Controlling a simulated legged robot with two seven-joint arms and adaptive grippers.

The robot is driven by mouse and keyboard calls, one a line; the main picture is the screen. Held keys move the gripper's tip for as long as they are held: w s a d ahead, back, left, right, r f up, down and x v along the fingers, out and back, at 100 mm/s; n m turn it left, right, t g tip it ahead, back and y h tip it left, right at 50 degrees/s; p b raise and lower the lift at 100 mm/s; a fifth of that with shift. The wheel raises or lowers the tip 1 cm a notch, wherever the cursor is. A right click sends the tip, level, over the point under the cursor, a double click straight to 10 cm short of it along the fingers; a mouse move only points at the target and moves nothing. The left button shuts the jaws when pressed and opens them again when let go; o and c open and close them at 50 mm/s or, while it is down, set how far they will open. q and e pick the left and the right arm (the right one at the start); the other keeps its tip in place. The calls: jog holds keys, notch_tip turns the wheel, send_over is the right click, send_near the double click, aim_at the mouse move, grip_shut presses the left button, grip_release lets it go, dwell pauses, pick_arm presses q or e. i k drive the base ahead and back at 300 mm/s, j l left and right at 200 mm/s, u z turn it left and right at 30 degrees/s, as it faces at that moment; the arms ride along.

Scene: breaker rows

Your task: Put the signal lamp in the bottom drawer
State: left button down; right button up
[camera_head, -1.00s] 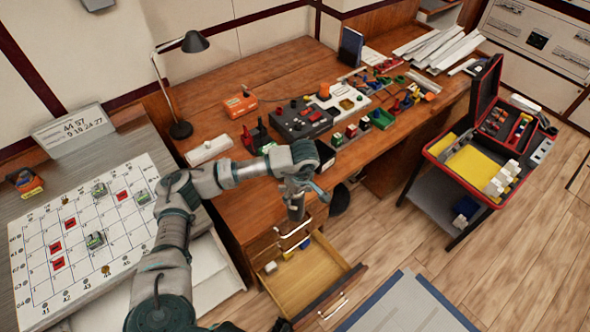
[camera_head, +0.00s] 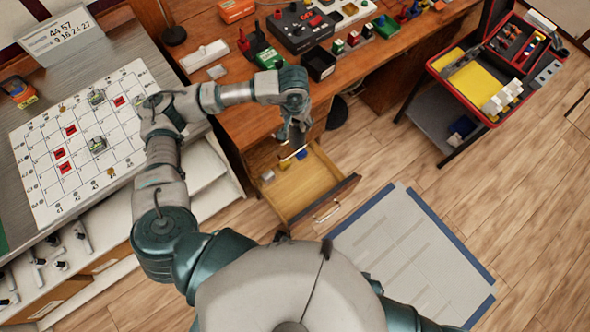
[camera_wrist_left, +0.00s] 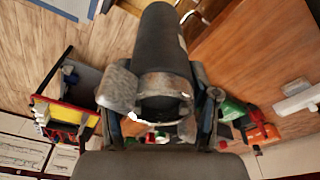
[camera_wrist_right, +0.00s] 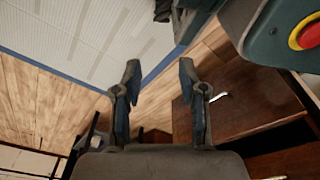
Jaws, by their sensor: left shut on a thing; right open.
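My left gripper (camera_head: 294,136) is shut on a dark grey cylinder with a metal ring (camera_wrist_left: 162,45), apparently the signal lamp. The left wrist view shows it between the fingers (camera_wrist_left: 160,125); in the head view it is hard to make out. The bottom drawer (camera_head: 331,200) stands pulled out from the wooden desk, with a pale wooden inside. My left gripper is at the drawer's back end, near the desk front; its height above the drawer is unclear. My right gripper (camera_wrist_right: 158,95) is open and empty in the right wrist view.
The desk top (camera_head: 225,95) holds a black control box (camera_head: 300,32) and several small parts. A red toolbox (camera_head: 490,117) stands right. A grey-blue mat (camera_head: 410,255) covers the floor.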

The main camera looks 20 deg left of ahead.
aim_at(307, 194)
jog(key=l+u, duration=0.15)
jog(key=l, duration=0.35)
jog(key=k+l+u, duration=0.2)
jog(key=l, duration=0.25)
jog(key=l+u, duration=0.15)
jog(key=l, duration=0.3)
jog(key=i+l+u, duration=0.2)
jog(key=i+l, duration=0.15)
jog(key=i+l+u, duration=0.25)
jog(key=i+l, duration=0.05)
jog(key=l, duration=0.1)
